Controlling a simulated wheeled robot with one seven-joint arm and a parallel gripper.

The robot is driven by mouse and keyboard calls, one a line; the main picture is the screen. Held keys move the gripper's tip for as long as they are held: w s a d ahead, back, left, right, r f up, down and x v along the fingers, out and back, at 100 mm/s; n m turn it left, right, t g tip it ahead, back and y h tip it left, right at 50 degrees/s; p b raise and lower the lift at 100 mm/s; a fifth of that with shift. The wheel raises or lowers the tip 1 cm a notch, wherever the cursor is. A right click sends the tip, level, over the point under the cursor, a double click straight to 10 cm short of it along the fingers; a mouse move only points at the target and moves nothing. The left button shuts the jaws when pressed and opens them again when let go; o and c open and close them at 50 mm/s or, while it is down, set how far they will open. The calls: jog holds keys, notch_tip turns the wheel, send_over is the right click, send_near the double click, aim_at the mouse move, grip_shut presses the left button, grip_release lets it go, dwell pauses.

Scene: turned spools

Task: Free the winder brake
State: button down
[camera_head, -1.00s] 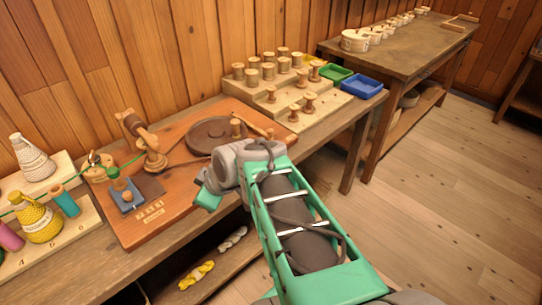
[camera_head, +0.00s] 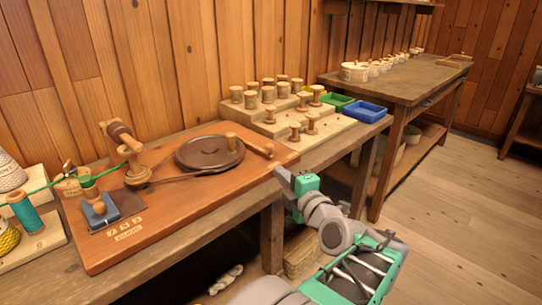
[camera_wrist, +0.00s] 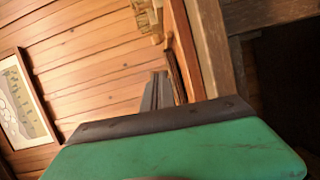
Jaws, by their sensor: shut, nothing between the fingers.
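The winder stands on a reddish wooden board (camera_head: 150,215) on the bench. It has a dark round wheel (camera_head: 205,152) with an upright peg (camera_head: 231,141), and a wooden handle (camera_head: 257,147) reaching right. A thin dark band or lever (camera_head: 185,176) runs from the wheel to the turned spindle post (camera_head: 130,150); I cannot tell which part is the brake. A blue block with a wooden knob (camera_head: 98,208) sits at the board's left. My gripper (camera_head: 281,177) is shut and empty, just off the bench's front edge, right of the board. Its fingertips (camera_wrist: 160,92) point toward the wall in the wrist view.
A stepped rack (camera_head: 290,135) with several wooden spools stands behind, beside a green tray (camera_head: 338,102) and a blue tray (camera_head: 365,111). Teal and yellow thread spools stand at far left, with green thread running to the winder. Open floor (camera_head: 450,210) lies right.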

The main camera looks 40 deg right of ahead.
jog(key=x, duration=0.9)
jog(key=shift+a+f, duration=0.1)
jog(key=shift+a, duration=0.05)
jog(key=d, duration=0.1)
jog(key=w+d, duration=0.1)
jog(key=shift+w+d+f, duration=0.15)
jog(key=shift+w+d, duration=0.05)
jog(key=shift+d, duration=0.15)
jog(key=shift+w+d, duration=0.3)
jog(key=shift+d, duration=0.2)
